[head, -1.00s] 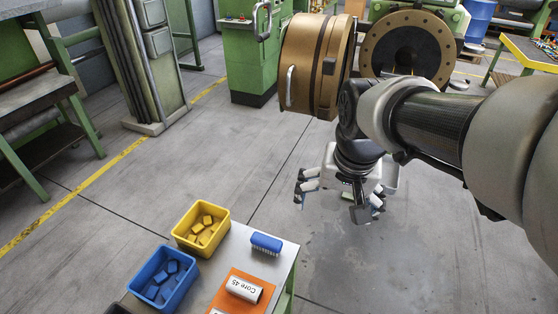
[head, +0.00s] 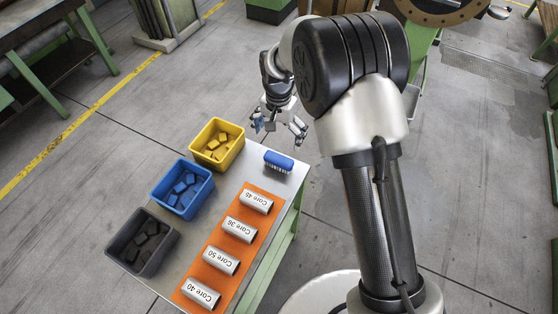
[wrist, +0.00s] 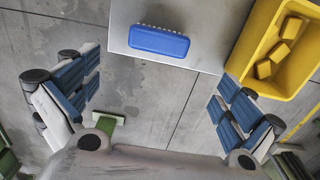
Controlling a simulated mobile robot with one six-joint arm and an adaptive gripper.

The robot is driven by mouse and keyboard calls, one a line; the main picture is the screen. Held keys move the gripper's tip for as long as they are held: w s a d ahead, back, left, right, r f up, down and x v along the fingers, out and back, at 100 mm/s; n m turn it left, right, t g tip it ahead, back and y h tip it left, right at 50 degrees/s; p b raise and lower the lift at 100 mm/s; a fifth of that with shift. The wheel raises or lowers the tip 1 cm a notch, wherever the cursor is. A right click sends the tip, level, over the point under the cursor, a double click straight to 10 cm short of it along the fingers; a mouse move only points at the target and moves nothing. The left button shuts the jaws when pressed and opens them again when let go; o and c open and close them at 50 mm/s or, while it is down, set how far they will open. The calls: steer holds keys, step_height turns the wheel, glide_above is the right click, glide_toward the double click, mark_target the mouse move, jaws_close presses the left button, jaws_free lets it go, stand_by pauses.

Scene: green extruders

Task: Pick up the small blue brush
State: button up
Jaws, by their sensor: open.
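The small blue brush (head: 278,161) lies on the grey table top near its far right corner, bristles facing the near side. In the wrist view the brush (wrist: 159,41) shows at the top, between and beyond my two fingers. My gripper (head: 279,126) is open and empty, just past the table's far edge in the head view. In the wrist view its blue-padded fingers (wrist: 155,100) are spread wide, with floor between them. The gripper does not touch the brush.
A yellow bin (head: 217,143) with yellow pieces stands left of the brush; it is close to one finger in the wrist view. A blue bin (head: 182,188) and a dark bin (head: 143,241) follow. Several white labelled cores lie on an orange mat (head: 219,278).

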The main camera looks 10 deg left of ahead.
mark_target(279, 158)
step_height(279, 158, down, 8)
steer(key=shift+f+b, duration=0.1)
steer(key=shift+b, duration=0.5)
steer(key=f+b, duration=0.1)
steer(key=f, duration=0.4)
steer(key=shift+s, duration=0.2)
steer(key=shift+d, duration=0.1)
steer(key=shift+c, duration=0.6)
steer(key=c, duration=0.8)
